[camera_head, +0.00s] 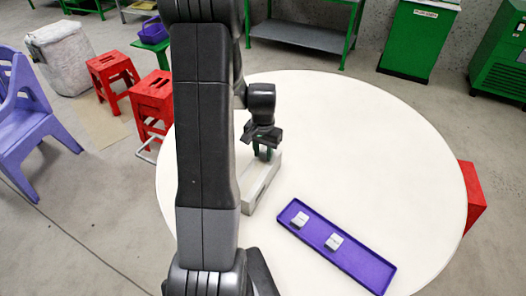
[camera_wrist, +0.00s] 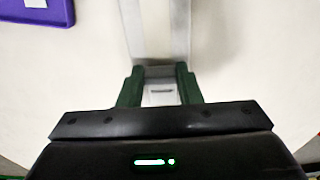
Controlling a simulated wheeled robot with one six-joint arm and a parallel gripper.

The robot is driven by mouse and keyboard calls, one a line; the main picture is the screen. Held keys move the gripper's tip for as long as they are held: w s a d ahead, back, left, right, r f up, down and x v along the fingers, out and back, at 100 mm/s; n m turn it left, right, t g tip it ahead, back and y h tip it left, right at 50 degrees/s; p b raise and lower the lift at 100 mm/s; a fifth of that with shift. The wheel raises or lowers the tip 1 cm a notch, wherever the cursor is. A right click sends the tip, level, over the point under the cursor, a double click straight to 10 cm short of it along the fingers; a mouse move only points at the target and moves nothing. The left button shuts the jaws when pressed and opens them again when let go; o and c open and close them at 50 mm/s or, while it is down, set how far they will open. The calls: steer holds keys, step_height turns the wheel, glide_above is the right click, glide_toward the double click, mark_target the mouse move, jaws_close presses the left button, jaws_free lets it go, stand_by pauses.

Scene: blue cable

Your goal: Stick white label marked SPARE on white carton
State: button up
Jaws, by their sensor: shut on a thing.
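The white carton (camera_head: 263,181) lies on the round table, partly hidden behind my arm in the head view. My gripper (camera_head: 265,153) is at the carton's far end. In the wrist view my gripper (camera_wrist: 160,80) has its green fingers shut on a small white label (camera_wrist: 160,98) with a dark mark; I cannot read its wording. I cannot tell whether the label touches the carton.
A purple tray (camera_head: 362,268) holds two small white labels (camera_head: 300,220) (camera_head: 334,242), wording unreadable. The tray also shows in the wrist view (camera_wrist: 60,15). The white table (camera_head: 370,130) is clear on its right and far sides. Red stools (camera_head: 152,97) stand at the left.

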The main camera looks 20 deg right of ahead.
steer(key=shift+f+b, duration=0.5)
steer(key=shift+r, duration=0.2)
stand_by(0.3)
steer(key=shift+r+p, duration=0.4)
steer(key=shift+r, duration=0.05)
steer(key=shift+f+b, duration=0.35)
stand_by(0.6)
steer(key=shift+f+b, duration=0.5)
steer(key=shift+r, duration=0.2)
steer(key=shift+r+p, duration=0.35)
